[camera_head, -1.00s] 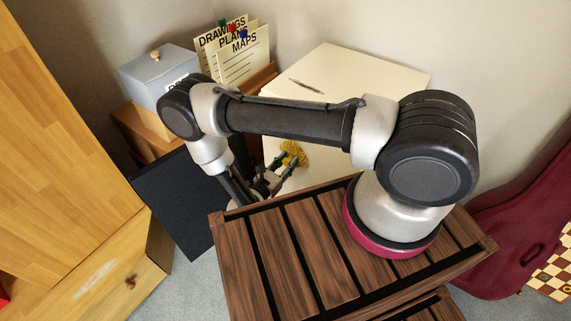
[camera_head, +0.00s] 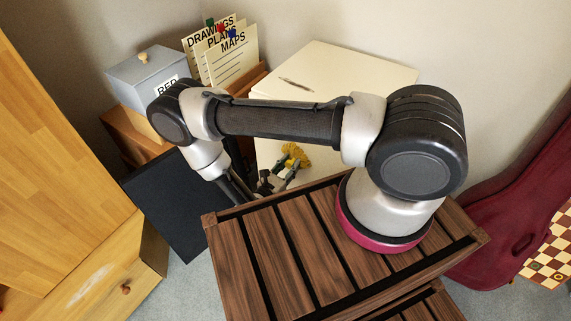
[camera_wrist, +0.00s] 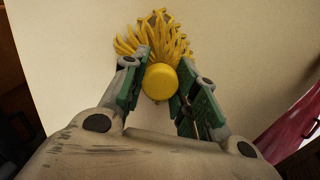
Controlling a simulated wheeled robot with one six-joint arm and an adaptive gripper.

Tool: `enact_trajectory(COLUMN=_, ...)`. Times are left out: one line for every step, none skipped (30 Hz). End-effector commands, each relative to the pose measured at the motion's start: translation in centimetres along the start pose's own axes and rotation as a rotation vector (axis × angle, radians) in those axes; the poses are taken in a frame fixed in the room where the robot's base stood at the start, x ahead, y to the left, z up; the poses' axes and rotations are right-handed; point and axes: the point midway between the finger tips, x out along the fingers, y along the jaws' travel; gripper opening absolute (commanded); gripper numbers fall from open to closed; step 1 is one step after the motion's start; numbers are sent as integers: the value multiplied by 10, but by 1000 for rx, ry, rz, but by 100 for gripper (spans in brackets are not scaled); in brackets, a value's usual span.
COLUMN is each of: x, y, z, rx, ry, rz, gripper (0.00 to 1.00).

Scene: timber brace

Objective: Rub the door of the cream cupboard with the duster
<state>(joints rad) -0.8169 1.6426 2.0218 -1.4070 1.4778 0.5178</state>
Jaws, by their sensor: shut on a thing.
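The duster (camera_wrist: 162,40) is yellow, with a shaggy head of loops and a round knob (camera_wrist: 160,82) towards my wrist. My gripper (camera_wrist: 165,78) is shut on it, with the green-padded fingers on either side of the knob. The duster's loops lie against or very close to a plain cream surface in the wrist view; I cannot tell if they touch. In the head view the duster (camera_head: 295,155) and my gripper (camera_head: 282,178) are in front of the cream cupboard (camera_head: 345,75), below its top. The cupboard's door is partly hidden by my arm.
A grey box (camera_head: 150,75) and labelled folders (camera_head: 225,50) stand left of the cupboard. A dark panel (camera_head: 180,205) and a wooden drawer unit (camera_head: 105,270) are at the left. A dark red case (camera_head: 520,225) leans at the right.

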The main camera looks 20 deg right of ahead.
Motion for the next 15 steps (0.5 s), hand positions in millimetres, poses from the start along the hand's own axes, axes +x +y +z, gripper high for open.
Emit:
enact_trajectory(x=1, y=0, z=0, rx=0, ry=0, rz=-1, gripper=7)
enact_trajectory(x=1, y=1, z=0, rx=1, ry=0, rz=-1, gripper=7)
enact_trajectory(x=1, y=2, z=0, rx=1, ry=-1, rz=-1, gripper=7)
enact_trajectory(x=1, y=3, z=0, rx=2, ry=-1, rz=-1, gripper=7)
enact_trajectory(x=1, y=5, z=0, rx=2, ry=-1, rz=-1, gripper=7)
enact_trajectory(x=2, y=8, z=0, rx=3, ry=-1, rz=-1, gripper=7)
enact_trajectory(x=2, y=10, z=0, rx=2, ry=-1, rz=-1, gripper=7)
enact_trajectory(x=2, y=13, z=0, rx=2, ry=-1, rz=-1, gripper=7)
enact_trajectory(x=2, y=17, z=0, rx=3, ry=-1, rz=-1, gripper=7)
enact_trajectory(x=3, y=20, z=0, rx=4, ry=-1, rz=-1, gripper=7)
enact_trajectory(x=3, y=23, z=0, rx=4, ry=-1, rz=-2, gripper=7)
enact_trajectory(x=3, y=27, z=0, rx=3, ry=-1, rz=-2, gripper=4)
enact_trajectory(x=4, y=30, z=0, rx=4, ry=-1, rz=-2, gripper=4)
enact_trajectory(x=4, y=33, z=0, rx=4, ry=-1, rz=-2, gripper=4)
enact_trajectory(x=4, y=36, z=0, rx=4, ry=-1, rz=-3, gripper=0)
